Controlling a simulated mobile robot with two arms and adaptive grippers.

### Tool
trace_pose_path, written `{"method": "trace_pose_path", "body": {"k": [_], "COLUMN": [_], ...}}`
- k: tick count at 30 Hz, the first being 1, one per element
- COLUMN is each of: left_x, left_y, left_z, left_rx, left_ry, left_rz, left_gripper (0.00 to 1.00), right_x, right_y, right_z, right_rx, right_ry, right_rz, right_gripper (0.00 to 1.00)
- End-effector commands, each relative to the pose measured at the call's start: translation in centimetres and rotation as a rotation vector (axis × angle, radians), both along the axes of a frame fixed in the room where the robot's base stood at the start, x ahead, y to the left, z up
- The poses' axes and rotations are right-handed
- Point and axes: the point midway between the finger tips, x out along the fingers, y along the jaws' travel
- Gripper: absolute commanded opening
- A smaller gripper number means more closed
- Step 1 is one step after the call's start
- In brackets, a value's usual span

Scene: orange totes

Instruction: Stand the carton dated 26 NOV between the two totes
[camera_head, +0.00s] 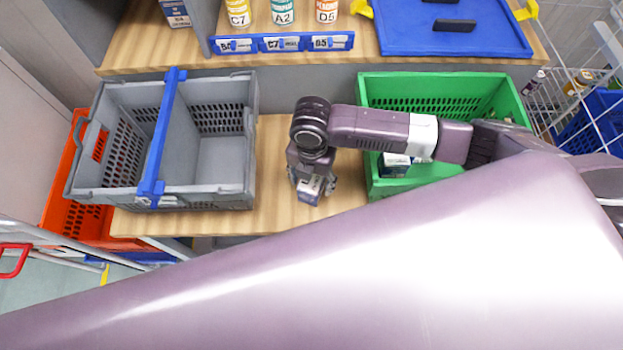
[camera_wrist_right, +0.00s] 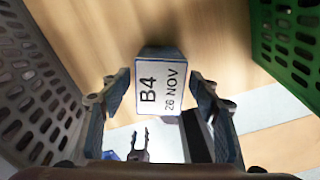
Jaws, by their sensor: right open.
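The carton marked B4, 26 NOV (camera_wrist_right: 160,88) is on the wooden surface in the gap between the grey tote (camera_head: 217,189) on the left and the green tote (camera_head: 440,82) on the right. In the head view the carton (camera_head: 309,194) shows only in part under my right gripper (camera_head: 313,182). My right gripper (camera_wrist_right: 161,82) is open, pointing down, with one finger on each side of the carton. Whether the fingers touch it is unclear. I cannot make out my left gripper in either view.
A blue bar (camera_head: 164,130) lies across the grey tote. Another carton (camera_head: 394,166) is in the green tote. An orange tote (camera_head: 62,205) sits lower left. A back shelf (camera_head: 390,68) holds labelled bottles and a blue tray (camera_head: 452,30). A wire rack (camera_head: 548,100) stands at right.

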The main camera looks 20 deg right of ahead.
Motion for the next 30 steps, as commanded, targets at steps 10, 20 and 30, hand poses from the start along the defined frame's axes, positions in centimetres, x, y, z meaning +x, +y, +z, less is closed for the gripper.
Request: {"method": "trace_pose_path", "body": {"k": [10, 20, 30], "left_x": [0.1, 0.2, 0.3], "left_y": [0.0, 0.0, 0.0], "left_z": [-0.6, -1.6, -1.7], "left_rx": [0.000, 0.000, 0.000], "left_ry": [-0.002, -0.004, -0.004], "left_rz": [0.000, 0.000, 0.000], "left_gripper": [0.40, 0.40, 0.40], "right_x": [0.2, 0.1, 0.0], "right_y": [0.0, 0.0, 0.0], "right_z": [3.5, 10.2, 12.4], "right_rx": [0.001, 0.002, 0.001], "right_ry": [-0.006, -0.004, 0.001], "right_rz": [0.001, 0.001, -0.001], "right_gripper": [0.57, 0.57, 0.57]}}
